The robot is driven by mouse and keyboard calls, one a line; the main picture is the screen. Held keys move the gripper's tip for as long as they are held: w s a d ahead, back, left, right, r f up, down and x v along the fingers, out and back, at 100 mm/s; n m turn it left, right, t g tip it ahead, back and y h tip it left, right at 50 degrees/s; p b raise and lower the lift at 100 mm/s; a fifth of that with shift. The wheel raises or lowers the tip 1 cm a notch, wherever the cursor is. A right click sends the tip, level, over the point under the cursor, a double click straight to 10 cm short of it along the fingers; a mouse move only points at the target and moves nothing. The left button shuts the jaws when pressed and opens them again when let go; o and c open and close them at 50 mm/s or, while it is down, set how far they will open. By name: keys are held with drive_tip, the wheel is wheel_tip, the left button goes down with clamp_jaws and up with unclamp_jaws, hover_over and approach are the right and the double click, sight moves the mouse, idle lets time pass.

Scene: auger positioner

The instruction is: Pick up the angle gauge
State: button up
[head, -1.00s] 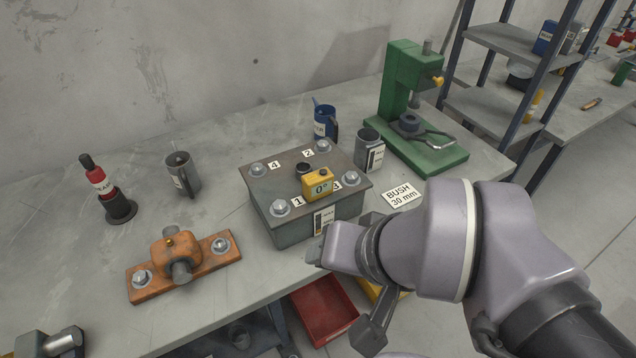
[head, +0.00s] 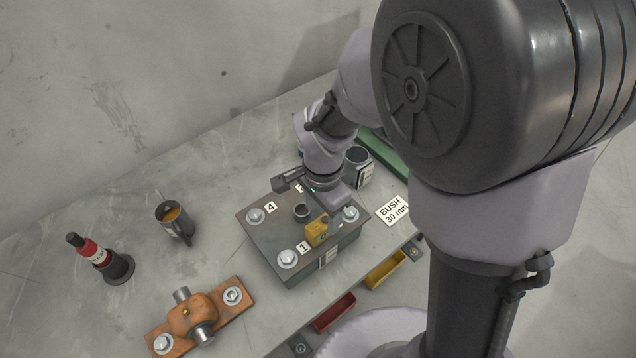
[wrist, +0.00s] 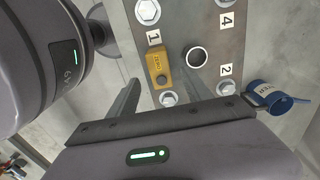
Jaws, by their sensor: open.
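The angle gauge (head: 317,232) is a small yellow block on top of the grey bolted box (head: 262,236), beside a round dark bore and near label 1. In the wrist view the yellow gauge (wrist: 159,68) shows its marked face and a dark knob. My gripper (head: 314,204) is over the box, close to the gauge, with its jaws apart and empty. In the wrist view my gripper (wrist: 167,84) has its two fingers spread, with the gauge ahead of the gap and nearer the left finger. I cannot tell whether a finger touches it. Label 3 is hidden.
Bolt heads (head: 287,259) stand up at the box's corners, around the bore (head: 301,211). A blue mug (wrist: 270,94) and a grey cup (head: 357,168) stand behind. An orange clamp block (head: 198,317) lies at front left.

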sight(321, 224)
wheel_tip(321, 224, down, 6)
drive_tip(key=shift+a+r+b, duration=0.1)
drive_tip(key=shift+a+b, duration=0.05)
drive_tip(key=shift+b, duration=0.5)
drive_tip(key=shift+s+r, duration=0.1)
clamp_jaws()
